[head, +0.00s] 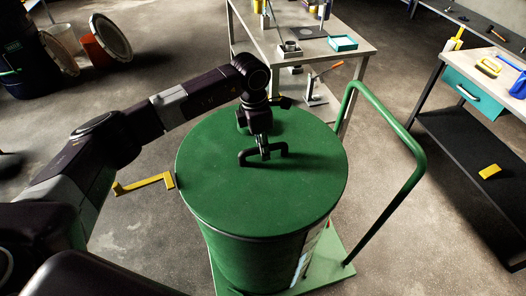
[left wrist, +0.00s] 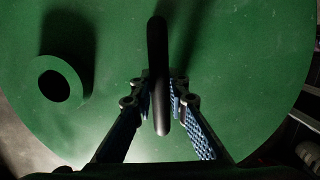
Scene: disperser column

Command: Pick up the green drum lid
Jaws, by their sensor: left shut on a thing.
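The green drum lid (head: 262,190) is a round green disc lying on top of the green drum (head: 256,262). A dark bar handle (head: 278,154) stands up from the lid. My left gripper (head: 264,153) comes down from above and is shut on this handle. In the left wrist view my gripper's two fingers (left wrist: 161,100) press on both sides of the black handle (left wrist: 158,60), with the green lid (left wrist: 230,70) filling most of the view behind. A green ring-shaped fitting (left wrist: 56,85) shows on the lid at left. My right gripper is not in view.
The drum stands on a green trolley with a tall tube handle (head: 408,150) at right. A yellow crank (head: 145,184) sticks out at left. A bench (head: 275,45) stands behind and another table (head: 480,60) at right. Open floor lies at right front.

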